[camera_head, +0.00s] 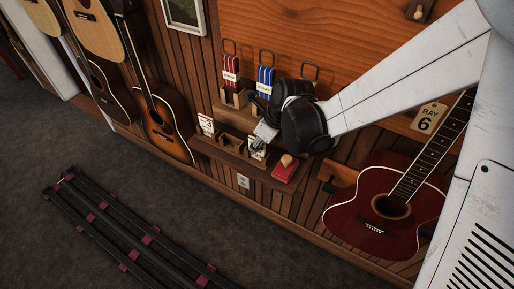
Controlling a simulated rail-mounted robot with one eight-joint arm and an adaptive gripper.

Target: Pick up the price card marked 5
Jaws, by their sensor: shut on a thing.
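My gripper (260,140) reaches down from the right to the small wooden shelf on the wall. Its jaws are shut on a small pale card (258,151) at the shelf's front. The number on this card is too small and too covered to read, so I cannot tell if it is the 5. Another price card (206,124), which seems to read 3, stands at the shelf's left end. The dark gripper body and wrist hide part of the shelf behind them.
A red block with a wooden knob (285,168) sits at the shelf's right end. Red and blue strap packs (265,80) hang above. A red guitar (385,212) hangs at right, a sunburst guitar (165,128) at left. The dark floor (150,190) in front is open beside the rails.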

